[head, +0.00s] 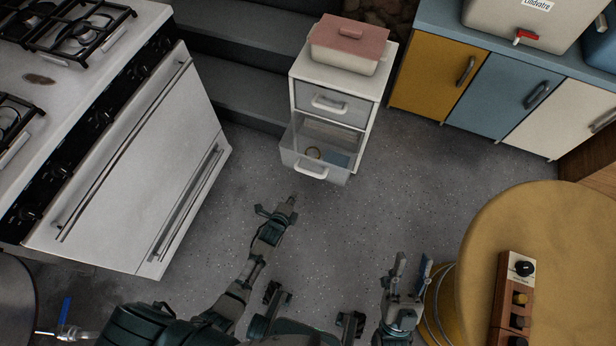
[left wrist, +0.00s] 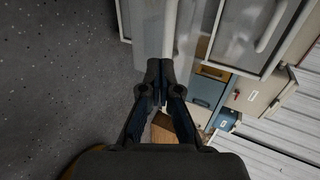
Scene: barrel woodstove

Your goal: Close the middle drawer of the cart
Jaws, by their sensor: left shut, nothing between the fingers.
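The white cart (head: 369,122) stands at the centre back in the head view. Its middle drawer (head: 336,170) is pulled out, with translucent walls, a white front handle (head: 311,170) and small items inside. The top drawer (head: 334,101) is in its place. My left gripper (head: 291,203) is shut and empty, a little in front of and below the open drawer's front, apart from it. In the left wrist view its shut fingertips (left wrist: 160,68) lie just below a pale translucent panel. My right gripper (head: 411,264) is open and empty near the round table.
A pink-lidded box (head: 346,45) sits on the cart. A white stove (head: 130,150) stands at left, grey steps (head: 235,88) behind, and coloured cabinets (head: 437,75) at back right. A yellow round table (head: 540,225) stands at right. The floor before the cart is clear.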

